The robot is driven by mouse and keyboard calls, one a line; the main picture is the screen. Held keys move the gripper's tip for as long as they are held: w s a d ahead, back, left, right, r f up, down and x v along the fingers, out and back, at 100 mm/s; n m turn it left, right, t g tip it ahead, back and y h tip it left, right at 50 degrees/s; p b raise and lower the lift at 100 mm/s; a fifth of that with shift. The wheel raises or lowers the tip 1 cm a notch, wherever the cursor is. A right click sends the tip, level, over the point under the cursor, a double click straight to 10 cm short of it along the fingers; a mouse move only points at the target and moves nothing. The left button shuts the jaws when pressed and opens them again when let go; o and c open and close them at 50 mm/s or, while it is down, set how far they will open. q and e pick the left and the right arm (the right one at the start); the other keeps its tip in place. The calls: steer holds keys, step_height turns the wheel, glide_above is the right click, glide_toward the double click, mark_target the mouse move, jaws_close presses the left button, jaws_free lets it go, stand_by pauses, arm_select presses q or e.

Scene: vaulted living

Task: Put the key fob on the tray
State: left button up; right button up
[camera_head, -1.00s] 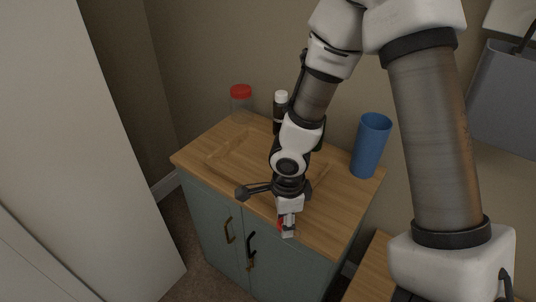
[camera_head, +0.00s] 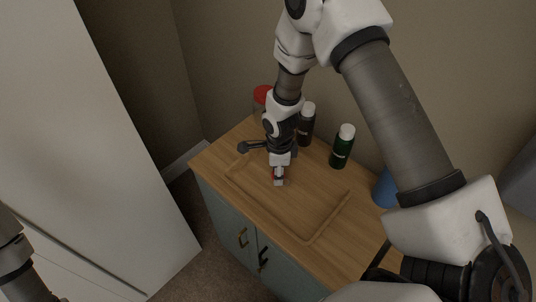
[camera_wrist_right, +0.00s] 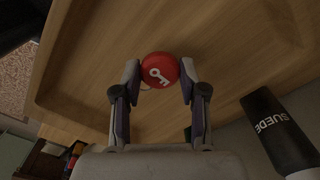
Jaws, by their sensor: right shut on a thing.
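The key fob is a round red disc with a white key symbol (camera_wrist_right: 159,71). In the wrist view my right gripper (camera_wrist_right: 160,80) is shut on it, one finger on each side. In the head view my right gripper (camera_head: 279,180) points down over the left part of the wooden tray (camera_head: 308,239), and only a little red of the fob shows at the fingers. The tray is shallow with a raised rim, and its wood matches the cabinet top. I cannot tell whether the fob touches the tray. My left gripper is not in view.
A red-lidded jar (camera_head: 262,95), a dark white-capped bottle (camera_head: 306,125), a green white-capped bottle (camera_head: 342,148) and a blue cup (camera_head: 384,189) stand behind the tray. A bottle marked SUEDE (camera_wrist_right: 277,130) shows in the wrist view. The tray's right part is clear.

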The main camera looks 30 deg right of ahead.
mark_target(266, 174)
steer(key=w, duration=0.2)
steer(key=w+a, duration=0.1)
steer(key=w, duration=0.1)
steer(key=shift+w+f+p, duration=0.1)
steer(key=shift+w+p, duration=0.2)
steer(key=shift+w, duration=0.1)
step_height(266, 174, down, 4)
steer(key=shift+w+r+p, duration=0.1)
steer(key=shift+r+p, duration=0.1)
steer(key=shift+p, duration=0.6)
steer(key=shift+f, duration=0.3)
steer(key=o, duration=0.9)
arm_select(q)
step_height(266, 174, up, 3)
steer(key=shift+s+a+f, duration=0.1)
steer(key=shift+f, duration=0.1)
arm_select(e)
steer(key=shift+o, duration=0.6)
